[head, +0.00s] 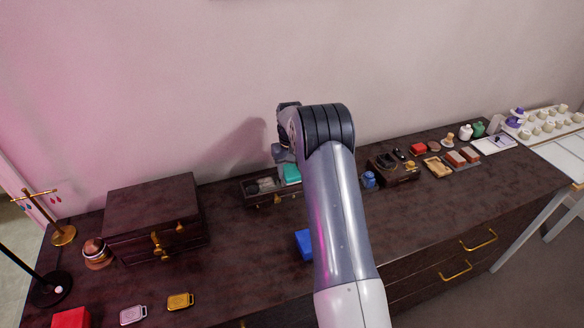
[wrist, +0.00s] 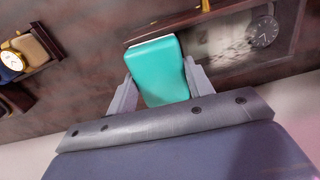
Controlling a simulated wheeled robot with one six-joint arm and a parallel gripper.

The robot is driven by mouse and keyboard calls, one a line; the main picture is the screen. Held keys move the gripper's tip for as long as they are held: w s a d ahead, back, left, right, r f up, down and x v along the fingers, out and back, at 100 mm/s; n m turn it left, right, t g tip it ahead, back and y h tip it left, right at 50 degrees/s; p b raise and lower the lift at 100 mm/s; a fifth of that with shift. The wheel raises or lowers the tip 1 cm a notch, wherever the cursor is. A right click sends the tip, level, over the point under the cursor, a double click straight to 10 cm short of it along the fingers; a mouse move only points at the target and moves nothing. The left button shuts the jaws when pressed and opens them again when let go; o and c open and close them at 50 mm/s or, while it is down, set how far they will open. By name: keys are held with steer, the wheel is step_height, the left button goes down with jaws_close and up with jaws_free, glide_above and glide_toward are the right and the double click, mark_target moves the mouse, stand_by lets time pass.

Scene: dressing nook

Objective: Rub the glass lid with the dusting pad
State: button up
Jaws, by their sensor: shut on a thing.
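The dusting pad is a teal block with a pale far edge (wrist: 155,72); my gripper (wrist: 160,88) is shut on it, one finger on each side. The pad also shows in the head view (head: 291,173), partly behind my arm. The glass lid (wrist: 210,46) belongs to a low dark-framed box, with a round watch visible through it. A whitish smear with reddish specks lies on the glass. In the head view the lid (head: 262,185) is left of the pad. The pad overlaps the lid's frame in the wrist view; I cannot tell whether it touches the glass.
A dark chest (head: 155,215) with gold fittings stands to the left. A blue block (head: 304,242) lies in front, partly hidden by my arm. Bare dresser top (head: 250,255) lies between chest and arm.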

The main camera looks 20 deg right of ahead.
mark_target(260, 186)
steer(key=shift+a, duration=3.45)
steer(key=shift+s+a+f+b, duration=0.1)
steer(key=shift+a+b, duration=0.05)
steer(key=shift+a, duration=0.8)
steer(key=shift+a+f+b, duration=0.1)
steer(key=shift+a+b, duration=0.05)
steer(key=shift+a, duration=0.75)
steer(key=shift+r, duration=0.1)
steer(key=shift+r+p, duration=1.85)
steer(key=shift+r, duration=1.15)
steer(key=shift+r, duration=0.1)
step_height(260, 186, up, 3)
steer(key=shift+f+p, duration=0.1)
steer(key=shift+p, duration=0.9)
steer(key=shift+d, duration=0.1)
